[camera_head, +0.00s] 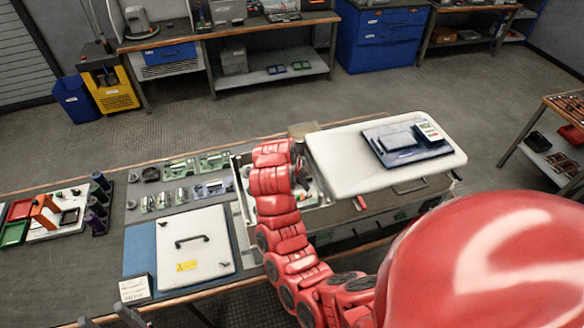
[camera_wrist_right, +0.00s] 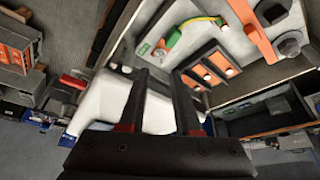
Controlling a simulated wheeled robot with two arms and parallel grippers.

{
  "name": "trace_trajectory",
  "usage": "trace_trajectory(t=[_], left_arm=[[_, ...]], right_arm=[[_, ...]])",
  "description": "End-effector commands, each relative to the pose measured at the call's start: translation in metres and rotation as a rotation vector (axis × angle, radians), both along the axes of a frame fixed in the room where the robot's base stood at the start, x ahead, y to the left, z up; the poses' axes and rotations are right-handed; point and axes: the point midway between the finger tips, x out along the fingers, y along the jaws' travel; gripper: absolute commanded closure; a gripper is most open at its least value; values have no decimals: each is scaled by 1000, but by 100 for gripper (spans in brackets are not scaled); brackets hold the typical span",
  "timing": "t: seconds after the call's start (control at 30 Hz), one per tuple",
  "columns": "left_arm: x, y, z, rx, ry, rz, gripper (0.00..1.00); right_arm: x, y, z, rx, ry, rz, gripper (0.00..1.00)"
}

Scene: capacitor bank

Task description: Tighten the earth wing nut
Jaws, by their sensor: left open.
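In the head view the open cabinet (camera_head: 240,200) stands on the bench, and my right arm reaches over it and hides part of its inside. The right wrist view shows a green-and-yellow earth wire (camera_wrist_right: 190,31) on the pale panel. One end of it comes down near a green label (camera_wrist_right: 145,48). The earth wing nut is too small to make out surely at that end. My right gripper (camera_wrist_right: 159,76) is open, with nothing seen between its fingers, and points toward the panel. My left gripper (camera_head: 105,314) is open at the bottom left of the head view, away from the cabinet.
Orange blocks (camera_wrist_right: 218,64) and an orange lever (camera_wrist_right: 254,32) stand on the panel. A white cover (camera_head: 215,258) with a handle lies on a blue mat. Small parts lie behind it.

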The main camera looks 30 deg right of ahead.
Motion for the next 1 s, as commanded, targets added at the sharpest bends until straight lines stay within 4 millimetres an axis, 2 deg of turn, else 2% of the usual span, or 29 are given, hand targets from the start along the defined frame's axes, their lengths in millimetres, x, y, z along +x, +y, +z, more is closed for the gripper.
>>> trace_trajectory(t=[0.17,0.4,0.6,0.8,1.0], left_arm=[[0,0,-2,0,0,0,48],[0,0,-3,0,0,0,48],[0,0,-4,0,0,0,48],[0,0,-4,0,0,0,48],[0,0,-4,0,0,0,48]], right_arm=[[-3,10,23,5,-4,1,68],[-8,26,65,2,-6,2,68],[-14,35,89,0,-2,0,68],[-16,38,100,-3,-1,-1,68],[-16,38,101,-3,-1,-1,68]])
